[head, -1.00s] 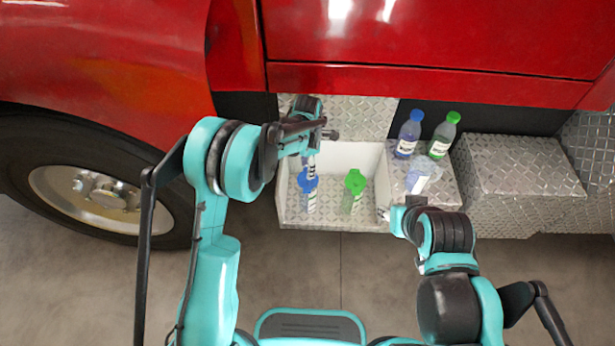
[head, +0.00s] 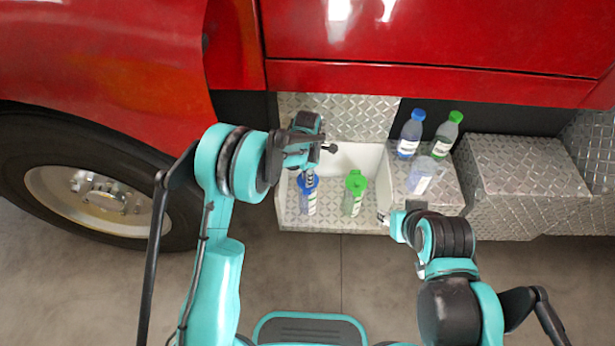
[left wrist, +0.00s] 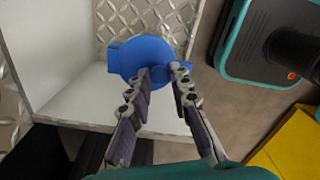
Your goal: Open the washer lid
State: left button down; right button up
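The blue lid (head: 308,182) tops a labelled container on the left in the open compartment; I take it as the washer lid. It looks closed. In the left wrist view the blue lid (left wrist: 145,57) is round with side tabs. My left gripper (head: 309,172) reaches down over it. In the left wrist view the left gripper's fingertips (left wrist: 162,70) are apart, with blue lid showing between and beyond them; contact is unclear. A green lid (head: 356,182) tops another container to the right. My right gripper (head: 384,218) is by the compartment's right front corner; its fingers are too small to read.
A blue-capped bottle (head: 411,134), a green-capped bottle (head: 446,135) and a pale clear bottle (head: 421,175) are on the metal step right of the white-walled compartment (head: 352,156). The red truck body (head: 430,90) overhangs behind.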

pick_arm(q)
jog(key=shift+w+r+g, duration=0.35)
jog(key=shift+r+g, duration=0.05)
jog(key=shift+g, duration=0.3)
jog(key=c, duration=1.4)
grip_release()
jog(key=shift+o, duration=0.2)
notch_tip(320, 180, up, 12)
jog(key=w, duration=0.1)
jog(key=shift+w, duration=0.2)
